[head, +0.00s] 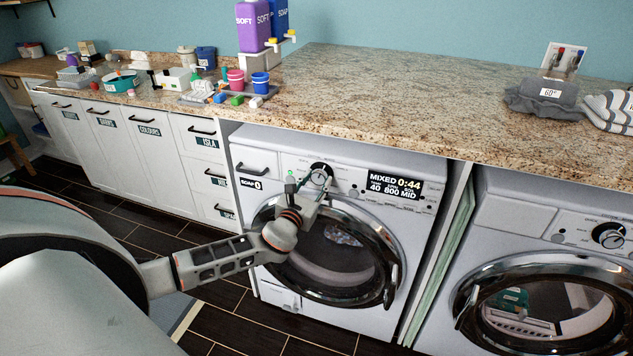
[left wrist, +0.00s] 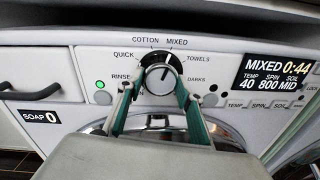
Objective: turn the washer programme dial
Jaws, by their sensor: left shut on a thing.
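The washer (head: 262,152) stands under the granite counter. Its programme dial (head: 321,174) is a silver knob in a black ring. In the left wrist view the dial (left wrist: 160,78) has labels around it: RINSE, QUICK, COTTON, MIXED, TOWELS and DARKS. Its mark points up and a little right, towards MIXED. The display (left wrist: 276,75) reads MIXED 0:44, 40, 800, MID. My left gripper (head: 311,187) is at the dial, and its two green-sided fingers (left wrist: 157,92) are shut on the knob from either side. My right gripper is not in view.
A second front-loading machine (head: 560,260) stands to the right. The washer's round door (head: 388,290) is below the dial, behind my left arm. The counter (head: 400,90) overhangs above, with a grey folded towel (head: 543,97) at right and bottles and cups at left.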

